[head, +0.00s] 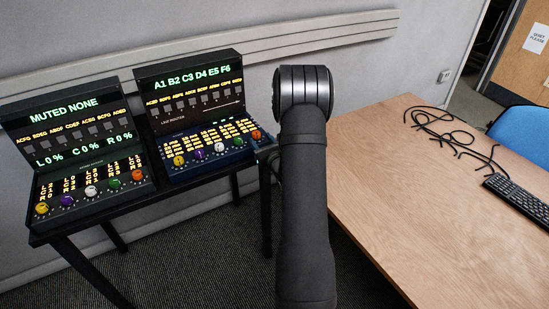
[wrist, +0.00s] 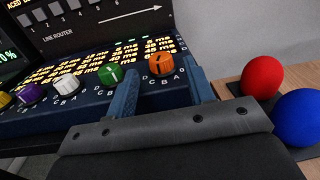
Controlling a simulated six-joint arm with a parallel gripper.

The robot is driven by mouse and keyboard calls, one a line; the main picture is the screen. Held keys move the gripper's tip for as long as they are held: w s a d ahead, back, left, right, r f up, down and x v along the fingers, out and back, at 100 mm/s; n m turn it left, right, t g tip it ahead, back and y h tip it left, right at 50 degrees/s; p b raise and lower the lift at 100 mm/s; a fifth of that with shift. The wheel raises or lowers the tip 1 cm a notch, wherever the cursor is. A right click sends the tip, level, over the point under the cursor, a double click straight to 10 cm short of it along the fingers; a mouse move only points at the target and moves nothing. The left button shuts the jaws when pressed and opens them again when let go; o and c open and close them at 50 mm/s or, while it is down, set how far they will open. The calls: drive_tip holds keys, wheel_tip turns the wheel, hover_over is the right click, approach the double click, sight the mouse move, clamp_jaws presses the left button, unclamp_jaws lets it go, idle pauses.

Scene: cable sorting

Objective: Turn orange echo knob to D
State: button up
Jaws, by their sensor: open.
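The orange knob (wrist: 162,64) is at the right end of a knob row on the right-hand unit, labelled LINE ROUTER, with ms values above it. It also shows in the head view (head: 256,135). It has a dark mark on its face; I cannot tell which letter it points to. The letters D, C, B and A are printed around its lower side. My gripper (wrist: 164,74) is open, with one blue finger to each side of the knob in the wrist view. Contact cannot be told. In the head view my arm hides most of the gripper.
A green knob (wrist: 109,75) is just left of my left finger, with white, purple and yellow knobs beyond. A second unit (head: 80,158) stands at left. Red (wrist: 262,77) and blue (wrist: 298,117) balls are at right. The wooden table (head: 420,215) carries black cables (head: 455,137).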

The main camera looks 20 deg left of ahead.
drive_tip(key=v, duration=1.2)
drive_tip(key=shift+o, duration=0.3)
drive_tip(key=s+a+r+n+g+y, duration=0.1)
drive_tip(key=a+r+n+g+y, duration=0.5)
drive_tip(key=a+n, duration=0.4)
wheel_tip(320, 180, up, 12)
drive_tip(key=n+g+h, duration=0.4)
drive_tip(key=n+h, duration=1)
drive_tip(key=n, duration=1.1)
hover_over(256, 132)
drive_tip(key=s+d, duration=0.5)
drive_tip(key=d, duration=0.1)
drive_tip(key=shift+h, duration=0.3)
drive_tip(key=x, duration=1.7)
drive_tip(key=shift+s+a+f, duration=0.2)
drive_tip(key=shift+a+f, duration=0.05)
drive_tip(key=shift+f, duration=0.2)
